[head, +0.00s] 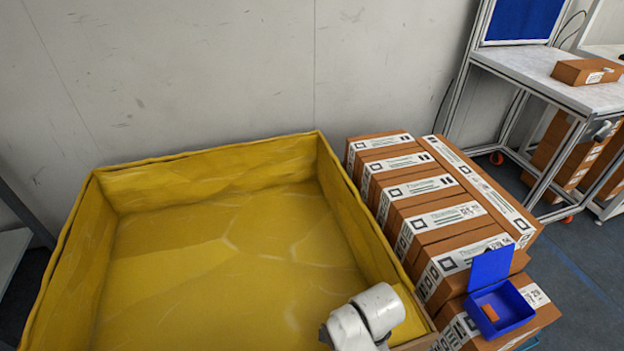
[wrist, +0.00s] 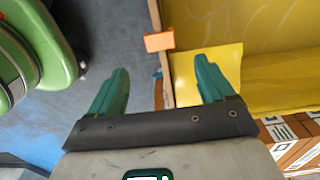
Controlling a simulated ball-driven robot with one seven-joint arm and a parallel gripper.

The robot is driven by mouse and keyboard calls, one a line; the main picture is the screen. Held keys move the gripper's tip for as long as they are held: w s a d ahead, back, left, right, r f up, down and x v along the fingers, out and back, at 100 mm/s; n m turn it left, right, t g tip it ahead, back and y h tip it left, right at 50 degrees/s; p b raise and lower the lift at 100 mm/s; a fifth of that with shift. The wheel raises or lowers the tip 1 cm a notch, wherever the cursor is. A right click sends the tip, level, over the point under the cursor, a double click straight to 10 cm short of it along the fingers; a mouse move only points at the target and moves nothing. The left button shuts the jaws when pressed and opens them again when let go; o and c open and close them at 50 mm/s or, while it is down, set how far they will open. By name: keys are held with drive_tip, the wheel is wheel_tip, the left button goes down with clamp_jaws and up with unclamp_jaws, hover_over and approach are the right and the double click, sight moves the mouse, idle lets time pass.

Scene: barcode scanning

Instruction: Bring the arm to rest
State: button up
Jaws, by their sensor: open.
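My gripper (wrist: 162,68) shows in the wrist view with its two green fingers spread wide. Nothing is between them. It hangs over the edge of the large yellow-lined bin (wrist: 250,70), with grey floor on the left side of that edge. In the head view, part of my white arm (head: 372,315) shows at the bottom, in front of the bin's right wall. The gripper itself is not visible there. The yellow bin (head: 215,160) is wide, and the visible part of its inside is empty.
Stacked brown labelled boxes (head: 425,210) stand right of the bin, with an open blue box (head: 500,305) on them. A white table (head: 545,68) with a brown box (head: 587,72) is at the upper right. A small orange piece (wrist: 160,42) sits by the bin edge.

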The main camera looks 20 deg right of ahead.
drive_tip(key=s+d+r+n, duration=0.3)
drive_tip(key=s+d+n, duration=0.1)
drive_tip(key=s+n, duration=0.4)
drive_tip(key=s+d+r+n+t, duration=0.1)
drive_tip(key=s+d+r+n, duration=0.3)
drive_tip(key=s+n, duration=0.4)
drive_tip(key=shift+s+r+n, duration=0.2)
drive_tip(key=shift+s+n, duration=0.05)
drive_tip(key=shift+n, duration=0.55)
